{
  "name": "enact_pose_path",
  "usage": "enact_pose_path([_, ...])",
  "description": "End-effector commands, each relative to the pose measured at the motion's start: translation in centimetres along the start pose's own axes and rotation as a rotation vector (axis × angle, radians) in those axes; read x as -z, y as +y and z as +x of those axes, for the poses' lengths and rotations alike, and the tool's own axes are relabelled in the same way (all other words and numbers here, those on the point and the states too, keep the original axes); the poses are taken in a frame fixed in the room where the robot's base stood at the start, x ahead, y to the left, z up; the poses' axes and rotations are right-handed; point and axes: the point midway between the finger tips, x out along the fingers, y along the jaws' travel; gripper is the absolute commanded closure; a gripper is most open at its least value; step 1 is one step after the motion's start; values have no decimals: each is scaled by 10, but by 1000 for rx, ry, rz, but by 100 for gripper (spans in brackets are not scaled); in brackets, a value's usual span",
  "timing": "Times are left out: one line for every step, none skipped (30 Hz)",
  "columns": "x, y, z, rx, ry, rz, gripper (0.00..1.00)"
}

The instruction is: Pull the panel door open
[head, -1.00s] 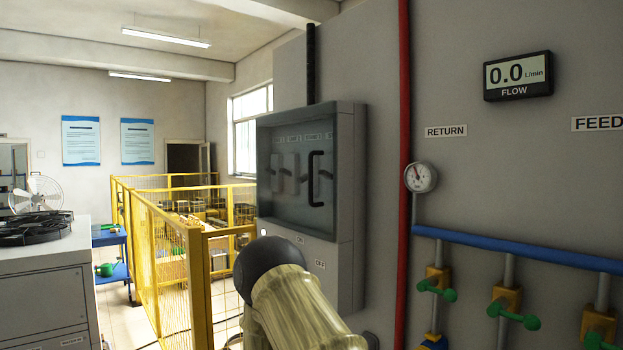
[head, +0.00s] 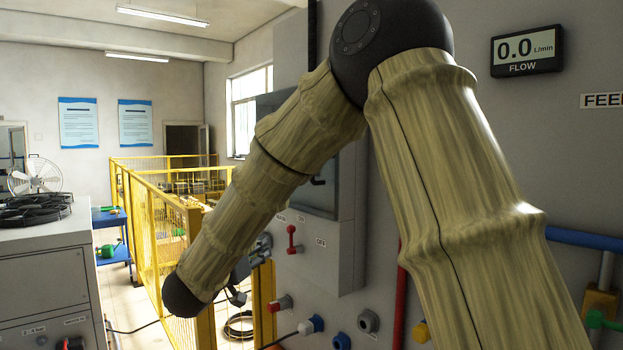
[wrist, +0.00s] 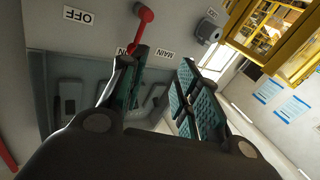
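The panel door (head: 318,203) is a dark glass front on the grey wall cabinet (head: 352,215). It looks closed, though my arm covers most of it in the head view. Only a small piece of its black handle (head: 319,181) shows past my arm. In the wrist view the door (wrist: 72,75) appears upside down behind my fingers. My gripper (wrist: 160,88) is open, with its two teal-padded fingers apart and nothing clearly held between them. In the head view my gripper (head: 239,283) is low, left of the cabinet, and partly hidden by my wrist.
A red lever (head: 292,239) sticks out from the cabinet below the door, and it is close to my fingers in the wrist view (wrist: 144,14). A yellow fence (head: 160,235) stands to the left. Several plugs and sockets (head: 312,325) line the wall below.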

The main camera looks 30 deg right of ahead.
Motion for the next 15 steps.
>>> enact_pose_path([32,12,-2,-45,12,28,68])
enact_pose_path([48,20,-4,-72,15,39,68])
enact_pose_path([69,31,-8,-108,18,53,68])
enact_pose_path([83,39,-10,-135,17,65,68])
enact_pose_path([97,47,-13,-161,17,74,68])
enact_pose_path([115,57,-18,-191,14,87,68])
enact_pose_path([127,65,-22,-213,11,97,68])
enact_pose_path([138,72,-25,-234,6,105,68])
enact_pose_path([151,82,-30,-259,0,115,68])
enact_pose_path([160,88,-33,-275,-5,120,68])
enact_pose_path([168,95,-36,-291,-10,128,68])
enact_pose_path([177,101,-40,-307,-17,134,68])
enact_pose_path([183,106,-43,-318,-22,139,68])
enact_pose_path([187,110,-45,-327,-26,142,68])
enact_pose_path([192,114,-48,-337,-31,145,68])
